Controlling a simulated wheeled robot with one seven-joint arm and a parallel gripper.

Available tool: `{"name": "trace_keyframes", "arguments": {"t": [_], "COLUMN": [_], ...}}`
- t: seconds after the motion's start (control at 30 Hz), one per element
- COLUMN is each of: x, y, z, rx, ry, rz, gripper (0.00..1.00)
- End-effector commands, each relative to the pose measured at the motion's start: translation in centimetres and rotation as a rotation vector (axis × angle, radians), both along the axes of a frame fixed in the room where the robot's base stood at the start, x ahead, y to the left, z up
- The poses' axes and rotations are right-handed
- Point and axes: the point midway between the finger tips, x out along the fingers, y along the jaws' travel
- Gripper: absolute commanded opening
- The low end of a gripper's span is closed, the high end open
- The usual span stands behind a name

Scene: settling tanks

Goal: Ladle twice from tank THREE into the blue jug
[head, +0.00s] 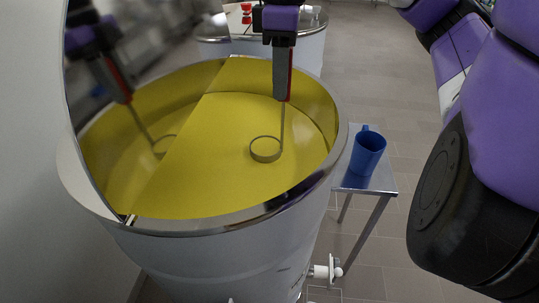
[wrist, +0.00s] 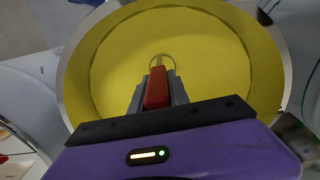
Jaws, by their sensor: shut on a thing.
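A large tank (head: 200,226) with a shiny metal rim stands in front of me, holding yellow liquid (head: 215,150). No number shows on it. My gripper (head: 283,88) is over the tank, shut on the red handle of a ladle (head: 265,150). The ladle hangs upright, its round cup at or just above the liquid; I cannot tell which, nor how full it is. In the wrist view the red handle (wrist: 157,88) sits between the fingers, with the cup's ring beyond. The blue jug (head: 367,154) stands upright right of the tank, its inside mostly hidden.
The jug stands on a small metal table (head: 352,181) close beside the tank. A reflective panel (head: 130,60) at the tank's left mirrors my arm and ladle. Another tank (head: 308,52) stands behind, with a red object (head: 246,8) on it. A white valve (head: 326,272) juts out low right.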

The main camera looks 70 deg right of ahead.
Motion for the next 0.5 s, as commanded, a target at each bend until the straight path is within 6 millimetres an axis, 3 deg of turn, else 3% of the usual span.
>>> {"name": "trace_keyframes", "arguments": {"t": [0.5], "x": [0.0], "y": [0.0], "z": [3.0], "rx": [0.0], "ry": [0.0], "rz": [0.0], "gripper": [0.0]}}
